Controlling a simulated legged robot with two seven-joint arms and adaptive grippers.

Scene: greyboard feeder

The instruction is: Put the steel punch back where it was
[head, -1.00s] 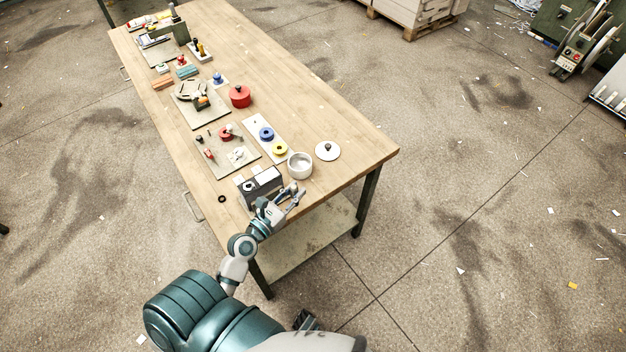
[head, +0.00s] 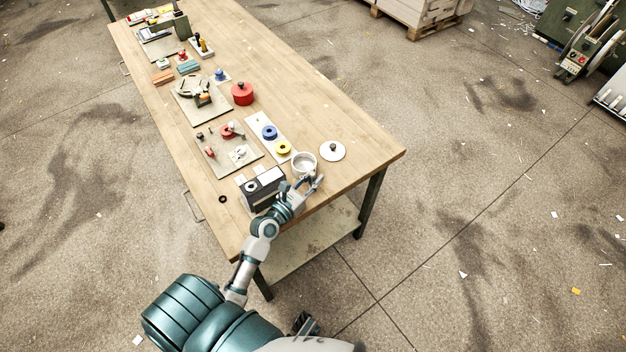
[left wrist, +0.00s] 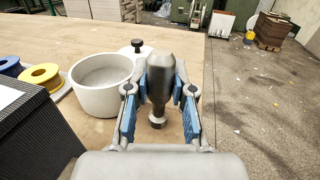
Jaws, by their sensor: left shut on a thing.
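My left gripper (head: 309,184) is over the near end of the workbench, beside a white round pot (head: 304,164). In the left wrist view its blue-padded fingers (left wrist: 160,88) are shut on the steel punch (left wrist: 159,74), a dark grey rounded body with a narrow stem and a small disc at its lower end. The punch looks roughly upright, and I cannot tell whether its lower end touches the bench. In the head view the punch is too small to make out.
A dark box (head: 262,190) stands left of my left gripper. A white lid with a dark knob (head: 332,151) lies right of the pot. Blue (head: 269,132) and yellow (head: 284,147) rings sit on a white strip beyond. The bench's right side (head: 355,140) is clear.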

